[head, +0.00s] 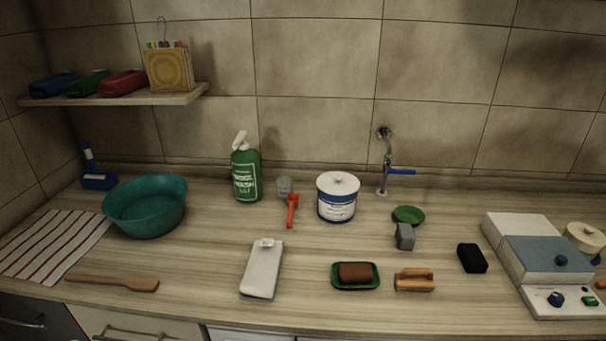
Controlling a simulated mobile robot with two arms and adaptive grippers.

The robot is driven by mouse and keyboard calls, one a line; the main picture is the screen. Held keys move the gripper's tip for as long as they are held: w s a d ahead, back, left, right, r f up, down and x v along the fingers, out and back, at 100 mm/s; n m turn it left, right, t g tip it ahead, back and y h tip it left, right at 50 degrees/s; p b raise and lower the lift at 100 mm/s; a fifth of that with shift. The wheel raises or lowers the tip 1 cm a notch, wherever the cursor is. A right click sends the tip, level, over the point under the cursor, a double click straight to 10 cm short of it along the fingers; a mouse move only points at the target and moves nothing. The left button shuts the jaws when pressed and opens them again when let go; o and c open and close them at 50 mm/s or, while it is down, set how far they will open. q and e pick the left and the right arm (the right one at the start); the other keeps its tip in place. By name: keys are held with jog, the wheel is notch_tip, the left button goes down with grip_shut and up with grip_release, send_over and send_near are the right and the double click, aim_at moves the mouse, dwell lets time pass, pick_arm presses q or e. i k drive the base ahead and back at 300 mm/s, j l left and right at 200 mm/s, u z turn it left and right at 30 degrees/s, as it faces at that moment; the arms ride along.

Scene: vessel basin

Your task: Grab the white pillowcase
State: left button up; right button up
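A white, flat, folded cloth item (262,272) lies on the wooden counter, left of the middle and near the front edge. It looks like the pillowcase, with a small pale tab at its far end. Nothing covers it. Neither of my grippers shows in the head view.
Near the cloth are a wooden paddle (112,283), a green soap dish (355,284) with a brown bar, and a wooden brush (414,280). Behind stand a teal basin (145,222), green bottle (246,174) and white-blue tub (337,204). Counter beside the cloth is clear.

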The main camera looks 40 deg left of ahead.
aim_at(259, 282)
jog(key=u, duration=1.35)
